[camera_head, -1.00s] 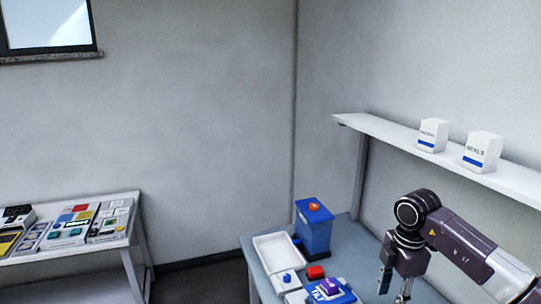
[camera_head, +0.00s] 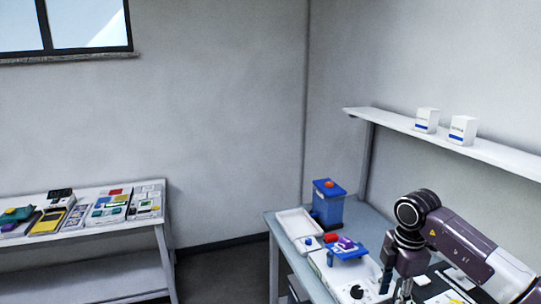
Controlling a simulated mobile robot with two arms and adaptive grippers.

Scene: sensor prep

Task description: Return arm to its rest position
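My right arm (camera_head: 462,243) comes in from the right edge, bent at a dark elbow-like joint, with its lower part pointing down over the table on the right. My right gripper (camera_head: 396,288) is at the bottom of the picture. Its two dark fingers stand apart with no object seen between them, and their tips are close to the lower edge of the frame. My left arm and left gripper are not in view.
The right table (camera_head: 374,222) bears a white tray (camera_head: 283,222), a blue box with an orange top (camera_head: 328,206), and a blue piece with a purple part (camera_head: 347,249). A shelf (camera_head: 395,122) holds two white boxes. A left table (camera_head: 125,228) carries several kits. Floor shows between the tables.

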